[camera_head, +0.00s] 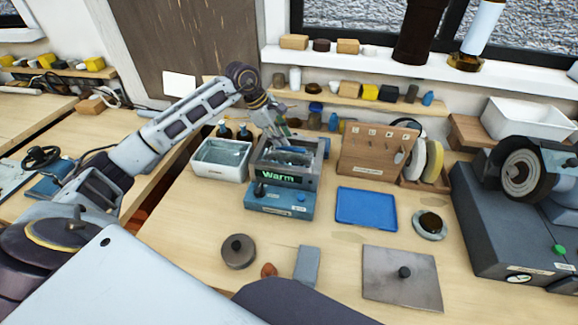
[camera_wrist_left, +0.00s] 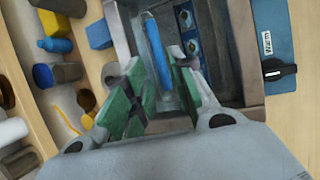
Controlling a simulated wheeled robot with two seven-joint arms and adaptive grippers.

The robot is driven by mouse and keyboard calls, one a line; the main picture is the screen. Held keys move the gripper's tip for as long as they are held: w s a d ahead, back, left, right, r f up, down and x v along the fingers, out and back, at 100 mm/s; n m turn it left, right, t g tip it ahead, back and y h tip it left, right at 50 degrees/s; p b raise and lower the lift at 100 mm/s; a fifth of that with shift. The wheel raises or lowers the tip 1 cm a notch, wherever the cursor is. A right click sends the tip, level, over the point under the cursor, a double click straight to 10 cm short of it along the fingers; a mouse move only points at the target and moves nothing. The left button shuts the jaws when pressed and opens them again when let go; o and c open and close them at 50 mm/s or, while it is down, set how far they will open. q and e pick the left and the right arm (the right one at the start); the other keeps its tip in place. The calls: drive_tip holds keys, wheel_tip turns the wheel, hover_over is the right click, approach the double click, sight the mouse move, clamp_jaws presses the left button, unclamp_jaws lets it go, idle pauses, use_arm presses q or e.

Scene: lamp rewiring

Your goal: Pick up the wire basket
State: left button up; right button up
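The grey open tank (camera_head: 262,175) with a blue front and a lit "Warm" label stands left of centre on the bench. Inside it lies a blue bar (camera_wrist_left: 156,55), perhaps the wire basket's handle; the mesh itself cannot be made out clearly. The bar also shows in the head view (camera_head: 290,151). My left gripper (camera_head: 279,138) points down over the back part of the tank. Its green-padded fingers (camera_wrist_left: 155,82) are apart, with the blue bar beyond their tips; I see nothing held. My right gripper is not in view.
A white tray (camera_head: 221,174) stands close left of the tank, with dark bottles behind it. A wooden board (camera_head: 375,152) and a blue mat (camera_head: 366,222) are to the right. A grinder (camera_head: 510,220) fills the far right. Small items line the back shelf.

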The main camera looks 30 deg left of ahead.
use_arm(q)
drive_tip(key=shift+f, duration=0.15)
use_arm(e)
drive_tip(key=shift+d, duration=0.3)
use_arm(q)
drive_tip(key=shift+p+x, duration=0.75)
drive_tip(key=shift+x, duration=1.8)
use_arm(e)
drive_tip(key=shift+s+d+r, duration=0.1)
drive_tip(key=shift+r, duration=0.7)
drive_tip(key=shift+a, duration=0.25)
use_arm(q)
clamp_jaws()
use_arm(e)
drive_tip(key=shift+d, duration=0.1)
